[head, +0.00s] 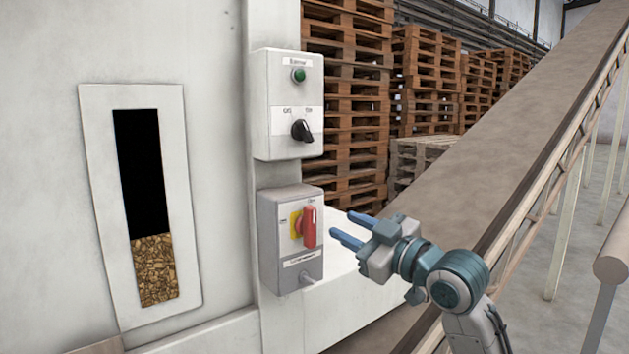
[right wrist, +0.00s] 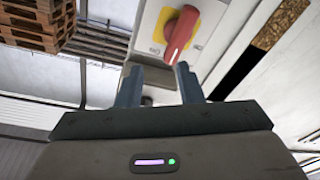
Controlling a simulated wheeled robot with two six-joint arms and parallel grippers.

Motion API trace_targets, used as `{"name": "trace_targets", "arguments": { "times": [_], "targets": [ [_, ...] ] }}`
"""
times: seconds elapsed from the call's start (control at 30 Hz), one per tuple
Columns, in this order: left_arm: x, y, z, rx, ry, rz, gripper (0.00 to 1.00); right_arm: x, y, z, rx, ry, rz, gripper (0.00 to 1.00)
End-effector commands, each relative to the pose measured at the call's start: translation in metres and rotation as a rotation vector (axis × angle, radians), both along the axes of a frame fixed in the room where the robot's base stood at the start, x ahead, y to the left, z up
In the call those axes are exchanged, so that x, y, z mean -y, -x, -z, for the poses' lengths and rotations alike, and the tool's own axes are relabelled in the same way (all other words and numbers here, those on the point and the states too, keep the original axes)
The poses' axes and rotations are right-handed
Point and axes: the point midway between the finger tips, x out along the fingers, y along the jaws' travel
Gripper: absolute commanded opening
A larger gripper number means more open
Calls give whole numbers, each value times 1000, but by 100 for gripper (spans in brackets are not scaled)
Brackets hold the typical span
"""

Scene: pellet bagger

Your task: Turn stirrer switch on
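A grey switch box (head: 270,240) on the machine wall carries a red rotary handle (head: 309,227) on a yellow plate. The handle stands about upright in the head view. Above it, a white box (head: 261,105) has a green round lamp or button (head: 298,75) and a black knob (head: 302,130). The small labels are too blurred to say surely which switch is the stirrer's. My right gripper (head: 347,226) is open and empty, right of the red handle. In the right wrist view the red handle (right wrist: 181,34) lies just beyond the open fingers, apparently untouched. My left gripper is out of view.
A sight window (head: 155,270) at the left shows brown pellets in its lower part. A sloping conveyor (head: 500,130) rises at the right. Stacked wooden pallets (head: 345,90) stand behind.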

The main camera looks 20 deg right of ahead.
Motion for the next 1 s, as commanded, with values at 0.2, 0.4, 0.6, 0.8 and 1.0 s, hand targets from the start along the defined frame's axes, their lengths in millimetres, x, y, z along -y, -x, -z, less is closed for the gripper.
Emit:
{"name": "trace_targets", "arguments": {
  "times": [0.2, 0.4, 0.6, 0.8, 1.0],
  "targets": [
    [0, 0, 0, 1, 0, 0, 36, 4, 17, -100, 209, 5, -57, 34],
    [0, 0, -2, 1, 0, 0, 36, 4, 22, -124, 258, 4, -72, 34],
    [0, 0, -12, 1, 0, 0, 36, -5, 7, -132, 256, -1, -75, 34],
    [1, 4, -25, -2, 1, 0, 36, -22, -18, -143, 254, -2, -76, 34],
    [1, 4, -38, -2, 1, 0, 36, -37, -43, -153, 254, 1, -75, 34]
  ]
}}
